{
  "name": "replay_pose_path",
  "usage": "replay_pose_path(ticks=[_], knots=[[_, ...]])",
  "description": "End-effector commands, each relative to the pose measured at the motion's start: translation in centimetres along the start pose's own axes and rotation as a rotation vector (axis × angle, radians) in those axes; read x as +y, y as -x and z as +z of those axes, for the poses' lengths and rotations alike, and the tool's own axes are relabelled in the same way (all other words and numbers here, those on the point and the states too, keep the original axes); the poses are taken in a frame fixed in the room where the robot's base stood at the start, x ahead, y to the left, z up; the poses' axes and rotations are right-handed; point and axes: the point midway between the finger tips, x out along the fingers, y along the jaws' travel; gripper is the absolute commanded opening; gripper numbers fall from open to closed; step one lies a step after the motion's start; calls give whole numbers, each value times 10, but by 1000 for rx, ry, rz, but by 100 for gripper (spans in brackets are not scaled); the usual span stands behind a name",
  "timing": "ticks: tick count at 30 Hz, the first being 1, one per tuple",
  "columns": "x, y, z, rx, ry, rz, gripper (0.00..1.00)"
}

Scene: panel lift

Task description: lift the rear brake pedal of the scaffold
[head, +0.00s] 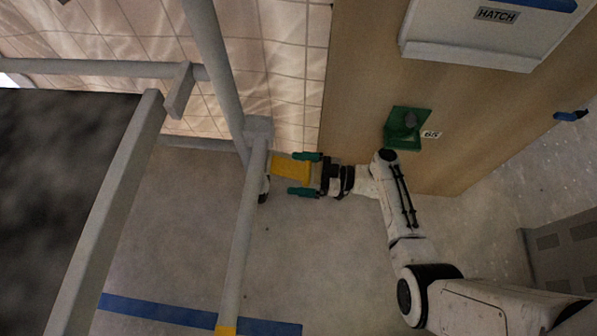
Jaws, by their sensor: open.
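The scaffold (241,235) is a grey tube frame on the left. A yellow pedal (291,168) sticks out to the right from the foot of its far post, beside a dark caster wheel (264,190). My gripper (304,174) has two green fingers, one on each side of the yellow pedal. The fingers are spread apart, and a gap shows between each finger and the pedal. I cannot tell whether the fingers are level with the pedal in height. My white arm reaches in from the lower right.
A tiled wall (290,60) and a wooden panel (360,60) stand behind. A green bracket (403,138) labelled 65 and a white hatch box (480,30) are on the panel. A grey vented cabinet (565,245) stands at right. Floor around the blue line (170,312) is clear.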

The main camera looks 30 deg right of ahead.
Motion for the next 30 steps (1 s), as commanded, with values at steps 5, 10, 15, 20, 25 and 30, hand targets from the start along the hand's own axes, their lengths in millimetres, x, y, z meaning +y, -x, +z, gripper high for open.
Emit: replay_pose_path(ticks=[5, 10, 15, 20, 25, 30], knots=[[0, -7, 0, 1, 0, -1, 98], [0, -7, 0, 1, 0, -1, 98], [0, -6, 0, 1, 0, -1, 85], [0, -6, 0, 0, 0, -1, 70], [0, -6, 0, 0, 0, -1, 54], [0, -6, 0, 0, 0, -1, 38]])
